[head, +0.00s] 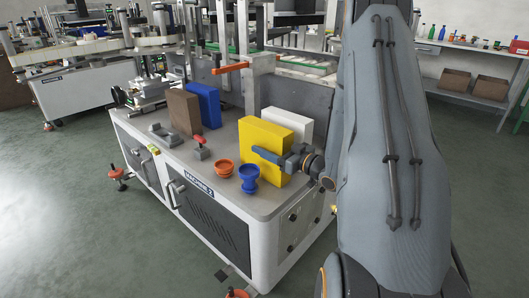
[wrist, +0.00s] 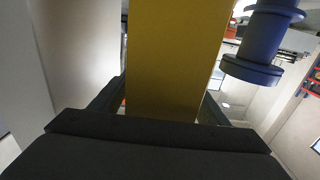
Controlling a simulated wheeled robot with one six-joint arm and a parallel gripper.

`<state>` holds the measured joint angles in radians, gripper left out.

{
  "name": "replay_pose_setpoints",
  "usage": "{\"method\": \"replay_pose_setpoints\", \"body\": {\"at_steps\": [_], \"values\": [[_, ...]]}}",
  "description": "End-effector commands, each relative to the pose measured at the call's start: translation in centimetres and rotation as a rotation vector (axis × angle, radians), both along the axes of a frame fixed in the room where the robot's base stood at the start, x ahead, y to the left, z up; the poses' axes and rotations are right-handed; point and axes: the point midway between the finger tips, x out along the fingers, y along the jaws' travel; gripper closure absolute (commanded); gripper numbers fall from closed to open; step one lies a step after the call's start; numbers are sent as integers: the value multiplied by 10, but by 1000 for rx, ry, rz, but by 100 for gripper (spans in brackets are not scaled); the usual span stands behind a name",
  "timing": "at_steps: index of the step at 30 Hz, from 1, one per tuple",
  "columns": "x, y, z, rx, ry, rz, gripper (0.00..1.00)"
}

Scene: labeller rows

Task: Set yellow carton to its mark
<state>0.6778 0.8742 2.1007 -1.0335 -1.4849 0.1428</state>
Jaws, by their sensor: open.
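The yellow carton (head: 267,140) stands upright on the top of the machine labelled MACHINE 2, near its right end. My gripper (head: 280,159) is at the carton's right part, with one finger across its front face; the other finger is hidden behind the carton. In the wrist view the yellow carton (wrist: 175,60) rises between the two dark fingers of my gripper (wrist: 163,110), one on each side. The jaws are open, and I cannot tell whether either finger touches the carton. I cannot make out a mark for the carton in either view.
A white carton (head: 293,124) stands right behind the yellow one. A blue spool-like part (head: 248,178) and an orange ring (head: 223,168) sit close in front. A brown carton (head: 183,111), a blue carton (head: 205,104) and a red-handled clamp (head: 200,146) stand further left.

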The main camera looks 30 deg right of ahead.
Motion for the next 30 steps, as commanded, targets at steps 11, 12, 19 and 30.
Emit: {"method": "replay_pose_setpoints", "body": {"at_steps": [11, 12, 19, 30], "values": [[15, 5, 0, 0, 0, -1, 31], [15, 5, 0, 0, 0, -1, 33], [15, 5, 0, 0, 0, -1, 72], [15, 5, 5, 0, -2, -1, 84]]}}
